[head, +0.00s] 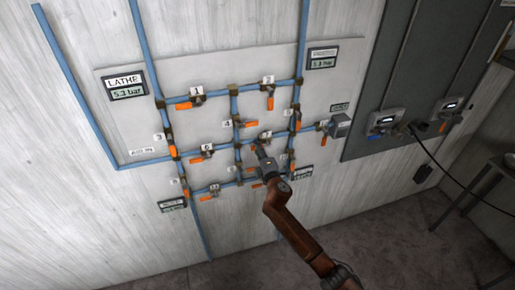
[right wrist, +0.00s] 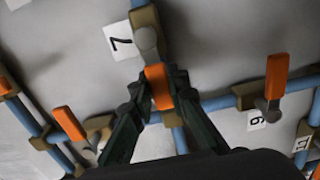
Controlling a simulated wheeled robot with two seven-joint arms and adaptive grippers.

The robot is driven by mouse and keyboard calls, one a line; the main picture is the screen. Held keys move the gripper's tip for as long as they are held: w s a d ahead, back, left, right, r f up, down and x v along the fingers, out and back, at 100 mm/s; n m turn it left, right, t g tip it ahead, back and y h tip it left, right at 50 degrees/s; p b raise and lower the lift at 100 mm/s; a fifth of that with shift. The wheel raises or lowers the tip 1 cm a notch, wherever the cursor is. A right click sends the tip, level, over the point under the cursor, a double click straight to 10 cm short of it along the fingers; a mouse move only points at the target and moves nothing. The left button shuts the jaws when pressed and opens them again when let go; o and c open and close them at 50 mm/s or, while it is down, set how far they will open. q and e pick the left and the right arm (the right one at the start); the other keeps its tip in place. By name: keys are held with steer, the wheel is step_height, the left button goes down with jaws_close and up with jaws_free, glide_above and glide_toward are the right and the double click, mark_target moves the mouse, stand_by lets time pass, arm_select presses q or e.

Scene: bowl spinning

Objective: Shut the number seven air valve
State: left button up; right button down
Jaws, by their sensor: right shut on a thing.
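The number seven air valve shows in the right wrist view: a brass body (right wrist: 145,18) with a grey hub, an orange handle (right wrist: 159,85) and a white label 7 (right wrist: 122,41) beside it. Its handle points along the blue pipe (right wrist: 179,140), in line with it. My right gripper (right wrist: 160,90) is shut on this handle, one dark finger on each side. In the head view my right gripper (head: 261,150) is at the middle of the panel and largely hides the handle. My left gripper is not in view.
Other orange-handled valves sit close by, such as valve 6 (head: 207,149) and valve 4 (head: 229,124) in the head view. A pressure display marked LATHE (head: 126,87) is at upper left. A grey cabinet (head: 375,90) stands right of the panel, with a hanging black cable.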

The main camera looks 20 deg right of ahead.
steer(key=shift+f+n, duration=0.2)
steer(key=shift+n, duration=0.1)
steer(key=f+n, duration=0.1)
steer(key=n, duration=0.2)
steer(key=shift+d+f+n+b, duration=0.2)
steer(key=shift+f+n+b, duration=0.1)
steer(key=shift+f+b, duration=0.05)
steer(key=shift+d+f+n+p, duration=0.15)
steer(key=shift+d+f+n, duration=0.55)
steer(key=shift+n, duration=1.6)
steer(key=shift+d+f+n+p, duration=0.15)
steer(key=shift+d+f+n, duration=0.5)
steer(key=shift+n, duration=1.65)
steer(key=shift+d+f+n+p, duration=0.25)
steer(key=shift+d+n, duration=0.8)
steer(key=shift+n, duration=1.25)
steer(key=c, duration=1.8)
jaws_free()
steer(key=shift+w, duration=0.1)
steer(key=shift+c, duration=0.2)
